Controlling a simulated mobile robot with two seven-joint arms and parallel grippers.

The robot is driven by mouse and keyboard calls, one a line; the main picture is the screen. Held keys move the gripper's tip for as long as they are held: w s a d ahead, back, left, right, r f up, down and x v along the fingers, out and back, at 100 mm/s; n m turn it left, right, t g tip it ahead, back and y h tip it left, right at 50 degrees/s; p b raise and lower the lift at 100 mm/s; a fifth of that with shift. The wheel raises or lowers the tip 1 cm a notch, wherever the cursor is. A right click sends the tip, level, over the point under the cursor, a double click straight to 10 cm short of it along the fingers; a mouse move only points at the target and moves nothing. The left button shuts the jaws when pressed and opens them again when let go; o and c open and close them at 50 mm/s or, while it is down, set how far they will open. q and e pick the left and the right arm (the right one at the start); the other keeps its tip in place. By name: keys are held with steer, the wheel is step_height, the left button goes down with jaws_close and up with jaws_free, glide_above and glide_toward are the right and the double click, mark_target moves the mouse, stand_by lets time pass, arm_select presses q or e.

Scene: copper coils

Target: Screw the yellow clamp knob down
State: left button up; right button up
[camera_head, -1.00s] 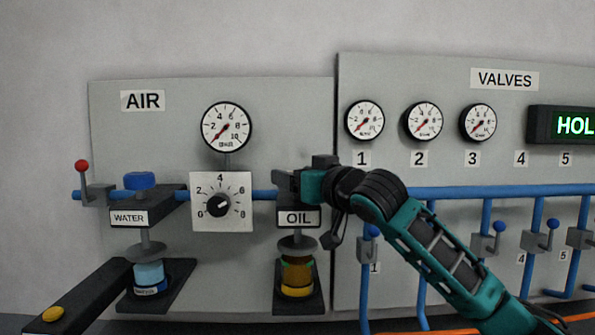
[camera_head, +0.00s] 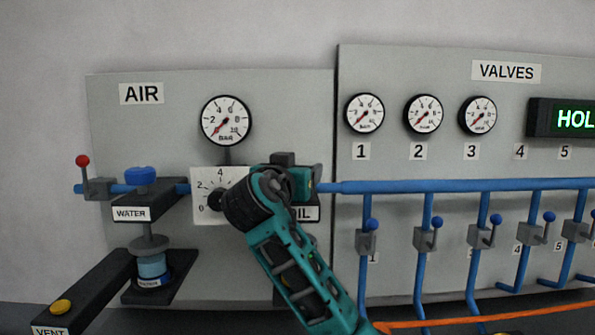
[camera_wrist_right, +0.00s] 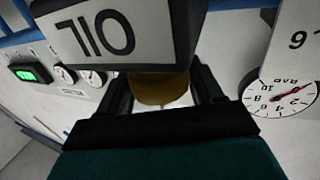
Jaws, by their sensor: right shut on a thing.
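The yellow clamp knob (camera_wrist_right: 158,90) sits between the two black fingers of my right gripper (camera_wrist_right: 163,84) in the right wrist view, just past the OIL block (camera_wrist_right: 120,30). The fingers are shut on it from both sides. In the head view my right gripper (camera_head: 296,172) is at the top of the OIL station, and my wrist and forearm cover most of that station. The OIL label (camera_head: 306,214) is partly hidden, and the jar below it is mostly hidden behind my arm. My left gripper is not in view.
The WATER station (camera_head: 150,205) with a blue knob (camera_head: 141,174) stands to the left. The pressure dial (camera_head: 205,205) is partly behind my wrist. The AIR gauge (camera_head: 227,121) is above. Blue pipes (camera_head: 440,188) and several valves are to the right. A yellow VENT button (camera_head: 60,306) is lower left.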

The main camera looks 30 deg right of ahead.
steer(key=m+g+h, duration=0.1)
steer(key=m+g, duration=0.1)
steer(key=g, duration=0.1)
steer(key=m+g+h+b, duration=0.1)
steer(key=m+g+h, duration=0.1)
steer(key=g, duration=0.1)
steer(key=shift+f+m, duration=0.2)
steer(key=shift+m, duration=0.1)
steer(key=shift+g, duration=0.5)
steer(key=shift+m+h, duration=0.3)
steer(key=o, duration=1)
steer(key=shift+r, duration=0.1)
steer(key=shift+c, duration=0.2)
steer(key=shift+a, duration=0.1)
steer(key=b+v, duration=0.1)
steer(key=v, duration=1.1)
steer(key=shift+a+b, duration=0.3)
steer(key=shift+a, duration=0.1)
